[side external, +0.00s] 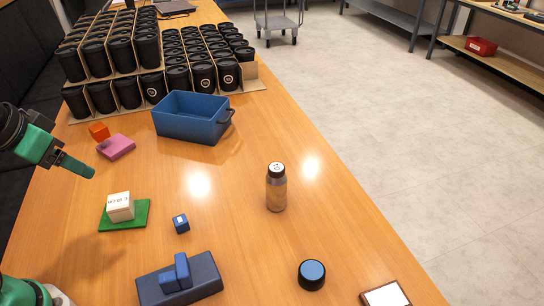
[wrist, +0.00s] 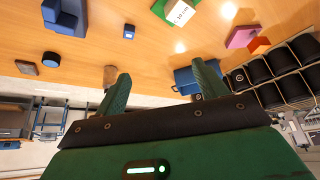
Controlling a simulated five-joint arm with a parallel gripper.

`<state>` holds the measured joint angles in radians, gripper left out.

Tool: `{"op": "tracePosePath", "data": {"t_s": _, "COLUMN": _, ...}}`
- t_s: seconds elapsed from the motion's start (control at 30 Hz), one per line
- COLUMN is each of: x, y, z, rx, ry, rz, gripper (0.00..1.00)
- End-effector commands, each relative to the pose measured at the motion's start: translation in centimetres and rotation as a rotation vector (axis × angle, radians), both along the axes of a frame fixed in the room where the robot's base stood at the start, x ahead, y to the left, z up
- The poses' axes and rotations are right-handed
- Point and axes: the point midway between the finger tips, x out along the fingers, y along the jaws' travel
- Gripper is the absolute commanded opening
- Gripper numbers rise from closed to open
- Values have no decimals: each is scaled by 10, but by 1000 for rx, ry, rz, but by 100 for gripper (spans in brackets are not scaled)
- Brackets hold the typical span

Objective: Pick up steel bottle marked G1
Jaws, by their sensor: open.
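The steel bottle (side external: 276,190) stands upright on the wooden table, right of the middle in the side view. It has a shiny brownish metal body and a black cap with a small white mark that I cannot read. In the wrist view, what looks like the bottle (wrist: 109,74) shows just beyond the left finger, partly hidden by it. My gripper (side external: 80,168) is above the table's left side in the side view, well apart from the bottle. Its green fingers (wrist: 162,73) are spread, with nothing between them.
A blue bin (side external: 190,118) stands behind the bottle, before racks of black cups (side external: 130,92). A small blue cube (side external: 181,224), a cream block (side external: 120,207) on a green plate, a blue device (side external: 205,275) and a dark puck (side external: 312,274) lie nearer. The table around the bottle is clear.

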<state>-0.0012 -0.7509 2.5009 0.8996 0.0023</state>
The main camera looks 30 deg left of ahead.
Motion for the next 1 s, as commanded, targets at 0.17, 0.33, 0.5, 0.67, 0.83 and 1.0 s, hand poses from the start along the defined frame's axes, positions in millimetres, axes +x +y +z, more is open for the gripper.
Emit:
{"op": "tracePosePath", "data": {"t_s": 0.17, "x": 0, "y": 0, "z": 0, "rx": 0, "ry": 0, "rz": 0, "gripper": 72}}
{"op": "tracePosePath", "data": {"t_s": 0.33, "x": 0, "y": 0, "z": 0, "rx": -1, "ry": 0, "rz": 0, "gripper": 72}}
{"op": "tracePosePath", "data": {"t_s": 0.5, "x": 0, "y": 0, "z": 0, "rx": -1, "ry": 1, "rz": 0, "gripper": 72}}
{"op": "tracePosePath", "data": {"t_s": 0.67, "x": 0, "y": 0, "z": 0, "rx": -1, "ry": 1, "rz": 0, "gripper": 72}}
{"op": "tracePosePath", "data": {"t_s": 0.83, "x": 4, "y": -2, "z": 3, "rx": -8, "ry": 6, "rz": 7, "gripper": 72}}
{"op": "tracePosePath", "data": {"t_s": 1.0, "x": 18, "y": -7, "z": 12, "rx": -29, "ry": 29, "rz": 30, "gripper": 72}}
